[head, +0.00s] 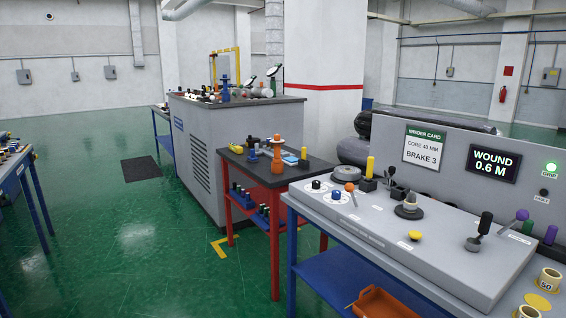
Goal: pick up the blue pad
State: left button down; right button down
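A small light-blue flat thing (290,158), which looks like the blue pad, lies on the dark top of the red-legged table in the middle of the head view. It is far off and small, so its exact shape is hard to tell. An orange and blue spindle-like piece (277,155) stands just left of it, and a small yellow-orange item (304,155) is close on its right. Neither of my grippers shows in the head view.
The red-legged table (240,160) stands between a grey cabinet (208,140) behind and a grey control console (380,236) with levers and knobs at the right. Green floor (110,240) is open at the left. A blue-framed bench (12,168) is at the left edge.

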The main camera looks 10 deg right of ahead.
aim_at(252, 158)
jog(key=i+j+u, duration=0.35)
jog(key=i, duration=0.7)
jog(key=i+u, duration=0.35)
jog(key=i, duration=0.7)
